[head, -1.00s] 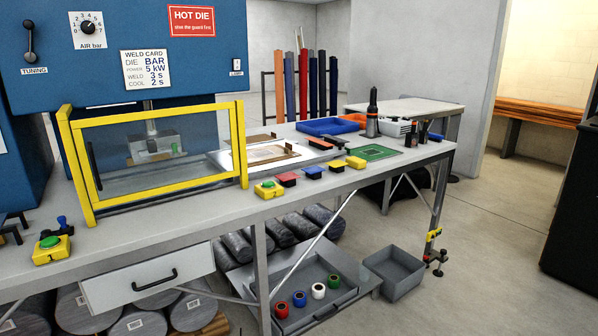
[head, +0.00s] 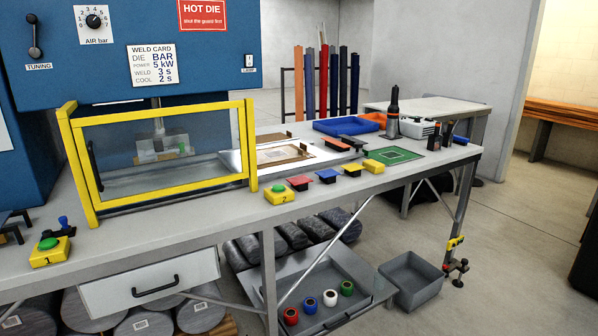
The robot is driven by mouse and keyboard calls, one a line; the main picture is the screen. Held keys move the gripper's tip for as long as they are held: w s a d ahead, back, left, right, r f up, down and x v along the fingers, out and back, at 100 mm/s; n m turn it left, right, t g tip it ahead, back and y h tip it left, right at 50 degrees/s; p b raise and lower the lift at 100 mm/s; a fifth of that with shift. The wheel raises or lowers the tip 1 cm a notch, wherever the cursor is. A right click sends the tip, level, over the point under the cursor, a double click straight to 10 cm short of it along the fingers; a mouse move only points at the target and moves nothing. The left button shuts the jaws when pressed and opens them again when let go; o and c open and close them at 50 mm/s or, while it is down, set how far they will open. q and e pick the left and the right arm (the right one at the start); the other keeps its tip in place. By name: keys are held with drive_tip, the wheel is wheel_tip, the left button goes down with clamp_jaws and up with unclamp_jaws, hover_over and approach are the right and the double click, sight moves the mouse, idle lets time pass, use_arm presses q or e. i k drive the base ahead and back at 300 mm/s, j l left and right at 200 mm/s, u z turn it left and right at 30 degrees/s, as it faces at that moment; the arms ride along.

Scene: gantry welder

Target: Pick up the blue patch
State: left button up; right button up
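A small blue piece with a dark edge (head: 326,176), which may be the blue patch, lies near the front edge of the grey workbench (head: 215,212). It sits between a red piece (head: 300,184) and a yellow piece (head: 351,170) in a row. It is too small to tell whether it is a patch or a holder with one. Neither of my grippers is in view.
A yellow guard frame (head: 160,106) stands in front of the blue welder (head: 110,55). A yellow box with a green button (head: 279,194) is left of the row. A green mat (head: 398,166), dark tools and a blue tray (head: 345,127) lie farther right. A grey bin (head: 411,280) stands on the floor.

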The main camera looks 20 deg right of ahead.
sight(325, 174)
drive_tip(key=i+l+u, duration=0.2)
drive_tip(key=l, duration=0.15)
drive_tip(key=l+u, duration=0.2)
drive_tip(key=l, duration=0.15)
drive_tip(key=l+u, duration=0.4)
drive_tip(key=l, duration=1.2)
drive_tip(key=l+u, duration=0.1)
drive_tip(key=l, duration=2.25)
